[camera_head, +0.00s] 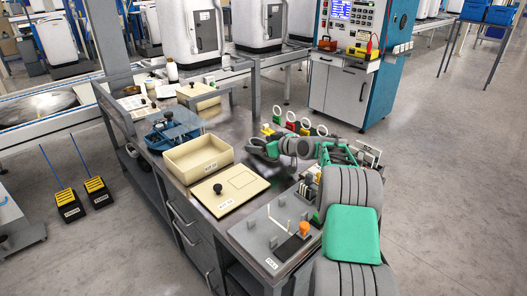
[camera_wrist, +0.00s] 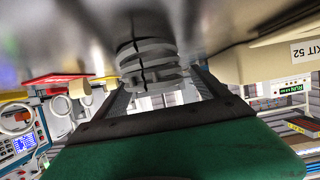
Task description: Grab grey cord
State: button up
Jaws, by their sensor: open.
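A grey coiled cord (camera_wrist: 148,68), with a dark band across its coils, shows in the wrist view against the grey tabletop. The picture is turned over, so the tabletop is at the top. My gripper (camera_wrist: 163,92) is open, with one dark finger on each side of the cord. The cord lies between or just beyond the fingertips; I cannot tell whether they touch it. In the head view my gripper (camera_head: 258,149) is low over the workbench, right of the cream box. The cord cannot be made out there.
The open cream box (camera_head: 198,166) stands left of my gripper, and it shows at upper right in the wrist view (camera_wrist: 270,58). A cream lid (camera_head: 250,183) with a black knob lies nearer. White rings with coloured bases (camera_head: 291,116) stand behind. A grey panel (camera_head: 262,228) lies in front.

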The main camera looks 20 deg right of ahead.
jog(key=c, duration=1.5)
jog(key=shift+c, duration=0.5)
jog(key=shift+r, duration=0.15)
